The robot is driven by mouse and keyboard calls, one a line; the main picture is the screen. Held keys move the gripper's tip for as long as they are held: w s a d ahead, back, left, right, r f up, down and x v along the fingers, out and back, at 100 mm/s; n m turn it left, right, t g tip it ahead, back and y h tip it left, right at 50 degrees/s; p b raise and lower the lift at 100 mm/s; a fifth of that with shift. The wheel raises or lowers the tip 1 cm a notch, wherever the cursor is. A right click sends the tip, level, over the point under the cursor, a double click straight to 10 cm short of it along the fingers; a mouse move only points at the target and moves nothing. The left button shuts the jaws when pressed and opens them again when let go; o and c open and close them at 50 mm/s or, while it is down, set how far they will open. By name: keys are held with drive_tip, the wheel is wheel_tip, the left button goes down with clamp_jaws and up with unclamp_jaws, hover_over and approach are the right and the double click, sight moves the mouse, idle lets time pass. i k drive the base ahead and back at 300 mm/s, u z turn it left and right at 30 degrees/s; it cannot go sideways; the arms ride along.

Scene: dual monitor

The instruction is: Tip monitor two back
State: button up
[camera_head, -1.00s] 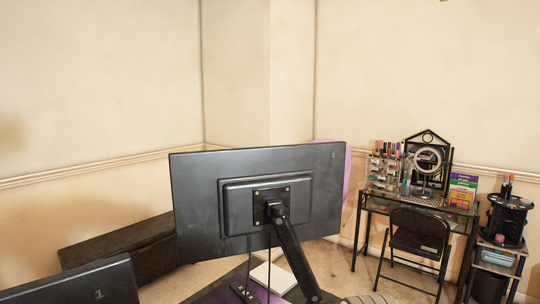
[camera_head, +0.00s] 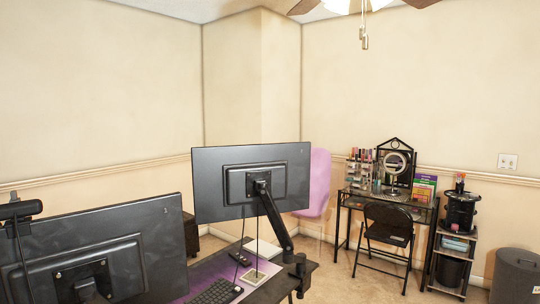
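Two black monitors show from behind. The right monitor (camera_head: 213,180) stands upright on a black arm (camera_head: 276,222) clamped at the desk edge. A small mark, too small to read surely, is at its top right corner; I take this one as monitor two. The left monitor (camera_head: 160,245) is nearer, lower and cut off by the bottom edge. It also has a small mark at its top right corner. My gripper is not in view.
The desk (camera_head: 262,292) holds a keyboard (camera_head: 217,292) and a white notepad (camera_head: 258,277). A pink chair back (camera_head: 316,185) rises behind the right monitor. A folding chair (camera_head: 386,228), vanity table (camera_head: 428,214), shelf stand (camera_head: 453,247) and dark bin (camera_head: 515,277) stand right. Floor between is clear.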

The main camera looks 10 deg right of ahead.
sight(226, 178)
drive_tip(key=z, duration=0.55)
drive_tip(key=i, duration=1.8)
drive_tip(key=u, duration=0.4)
